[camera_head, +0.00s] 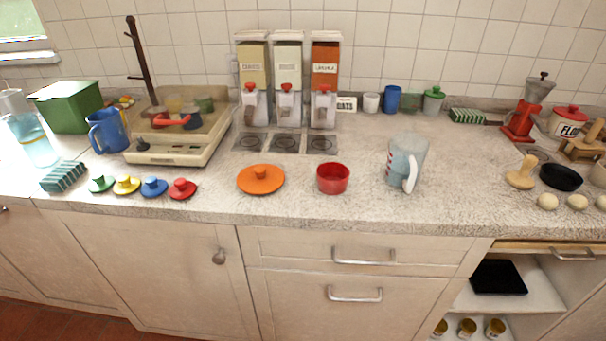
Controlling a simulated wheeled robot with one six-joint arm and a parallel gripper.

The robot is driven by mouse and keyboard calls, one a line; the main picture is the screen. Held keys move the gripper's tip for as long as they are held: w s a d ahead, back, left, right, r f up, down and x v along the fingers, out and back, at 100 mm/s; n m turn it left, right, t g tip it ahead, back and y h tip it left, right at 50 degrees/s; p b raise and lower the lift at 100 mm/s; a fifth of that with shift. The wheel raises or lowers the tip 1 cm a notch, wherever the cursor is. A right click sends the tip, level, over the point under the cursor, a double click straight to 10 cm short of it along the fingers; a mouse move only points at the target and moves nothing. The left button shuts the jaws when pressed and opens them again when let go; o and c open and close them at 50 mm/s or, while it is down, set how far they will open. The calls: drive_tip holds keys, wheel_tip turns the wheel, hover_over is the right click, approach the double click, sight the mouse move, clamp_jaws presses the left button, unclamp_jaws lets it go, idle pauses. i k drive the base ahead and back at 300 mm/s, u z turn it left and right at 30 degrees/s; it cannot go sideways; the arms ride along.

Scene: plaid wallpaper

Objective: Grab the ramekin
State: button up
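A small red round dish, which looks like the ramekin (333,178), stands upright on the speckled countertop (290,208), near its front edge. It is open at the top and looks empty. My gripper is not in view.
Three dispensers (288,80) stand behind the ramekin. Several small coloured lids (154,187) lie at the left. A black dish (561,178), a red grinder (522,120) and several egg-like objects are at the right. The counter around the ramekin is clear.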

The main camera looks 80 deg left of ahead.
sight(332, 177)
drive_tip(key=u, duration=2.2)
drive_tip(key=k, duration=0.6)
drive_tip(key=u, duration=0.55)
drive_tip(key=i, duration=1.35)
drive_tip(key=u, duration=0.2)
